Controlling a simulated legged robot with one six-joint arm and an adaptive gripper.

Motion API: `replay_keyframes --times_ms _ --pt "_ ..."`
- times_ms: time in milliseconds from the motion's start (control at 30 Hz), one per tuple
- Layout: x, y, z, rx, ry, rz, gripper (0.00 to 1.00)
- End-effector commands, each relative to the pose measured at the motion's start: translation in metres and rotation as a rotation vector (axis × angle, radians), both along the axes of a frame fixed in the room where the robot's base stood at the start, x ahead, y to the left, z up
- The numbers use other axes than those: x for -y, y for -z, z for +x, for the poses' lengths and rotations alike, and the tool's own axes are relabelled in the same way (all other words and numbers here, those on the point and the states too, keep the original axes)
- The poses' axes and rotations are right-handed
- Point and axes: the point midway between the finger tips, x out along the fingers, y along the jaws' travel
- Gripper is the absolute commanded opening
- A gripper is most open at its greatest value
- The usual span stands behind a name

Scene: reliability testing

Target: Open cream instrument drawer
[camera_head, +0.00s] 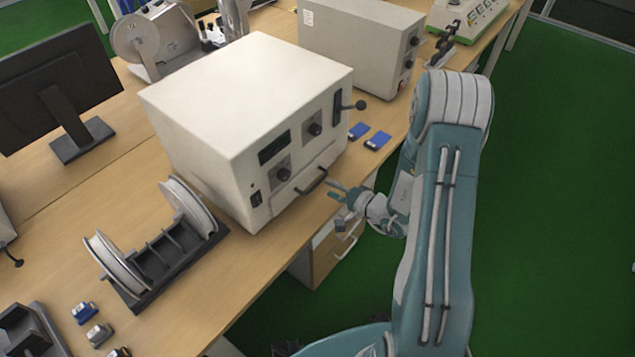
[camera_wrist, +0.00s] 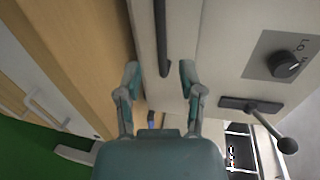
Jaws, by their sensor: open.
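The cream instrument (camera_head: 245,110) is a large box on the wooden bench, with knobs, dark windows and a lever on its front. Its drawer (camera_head: 320,166) is low on the front face and looks shut, with a dark bar handle (camera_head: 312,181). My gripper (camera_head: 340,191) is just in front of the handle, to its right in the head view. In the wrist view my open, empty gripper (camera_wrist: 160,80) points at the cream front, and the dark handle (camera_wrist: 163,40) lies between the lines of its two fingers, just beyond the tips. I cannot tell whether anything touches.
The black ball-ended lever (camera_wrist: 286,145) sticks out right of the fingers in the wrist view. A wooden bench drawer (camera_head: 335,247) is below the bench edge. A spool stand (camera_head: 165,255), a monitor (camera_head: 60,85) and a second cream box (camera_head: 360,45) stand nearby.

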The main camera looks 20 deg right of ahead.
Motion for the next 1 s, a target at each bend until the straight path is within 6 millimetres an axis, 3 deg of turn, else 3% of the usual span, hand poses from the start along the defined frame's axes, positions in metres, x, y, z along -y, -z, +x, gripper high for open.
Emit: replay_keyframes --times_ms 300,667,767,800,1000 --pt "-0.027 0.009 0.036 0.0 -0.002 0.0 0.5" --pt "-0.03 0.01 0.041 0.0 0.0 0.0 0.5" --pt "-0.03 0.01 0.041 0.0 0.0 0.0 0.05" --pt "-0.03 0.01 0.041 0.0 0.0 0.0 0.0" --pt "-0.03 0.011 0.041 -0.002 0.0 0.0 0.0"
